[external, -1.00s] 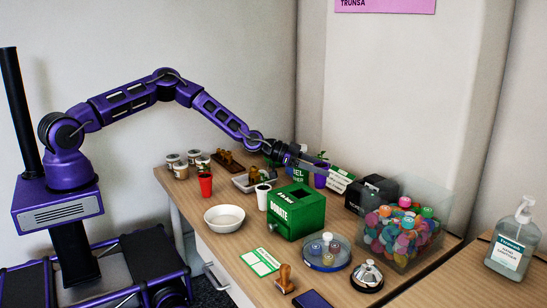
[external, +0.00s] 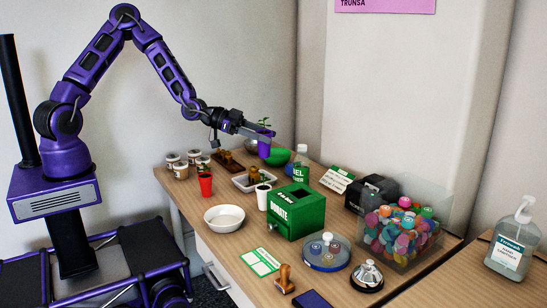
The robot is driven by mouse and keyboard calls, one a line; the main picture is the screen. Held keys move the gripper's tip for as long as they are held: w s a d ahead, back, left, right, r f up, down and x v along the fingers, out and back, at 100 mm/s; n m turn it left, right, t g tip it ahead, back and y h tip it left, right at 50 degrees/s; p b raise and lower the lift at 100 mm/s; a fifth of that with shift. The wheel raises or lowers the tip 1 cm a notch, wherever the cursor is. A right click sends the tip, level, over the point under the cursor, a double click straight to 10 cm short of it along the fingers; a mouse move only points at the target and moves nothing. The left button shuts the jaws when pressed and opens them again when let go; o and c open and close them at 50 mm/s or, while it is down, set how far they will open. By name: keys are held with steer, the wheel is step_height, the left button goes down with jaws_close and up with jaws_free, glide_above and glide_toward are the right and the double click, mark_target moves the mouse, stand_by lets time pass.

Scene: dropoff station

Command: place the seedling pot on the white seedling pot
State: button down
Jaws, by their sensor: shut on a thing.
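My gripper (external: 262,137) is shut on a purple seedling pot (external: 264,150). Green leaves stand up above its rim, and the pot looks upright. The white seedling pot (external: 262,200) stands upright on the table, left of the green donation box. It is lower in the picture than my gripper and apart from it. A red pot (external: 205,185) stands further left.
The green donation box (external: 297,213) stands right of the white pot. A white bowl (external: 224,218) is in front-left, and a tray (external: 242,184) with brown items is behind.

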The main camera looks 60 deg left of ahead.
step_height(320, 180, down, 10)
steer(key=shift+s+r+b, duration=0.1)
steer(key=shift+s+b, duration=0.05)
steer(key=shift+b, duration=0.5)
steer(key=shift+f, duration=0.25)
steer(key=shift+c, duration=0.6)
jaws_free()
steer(key=shift+a, duration=0.1)
steer(key=shift+r, duration=0.1)
steer(key=shift+r, duration=0.2)
steer(key=v, duration=1.2)
steer(key=shift+p, duration=0.45)
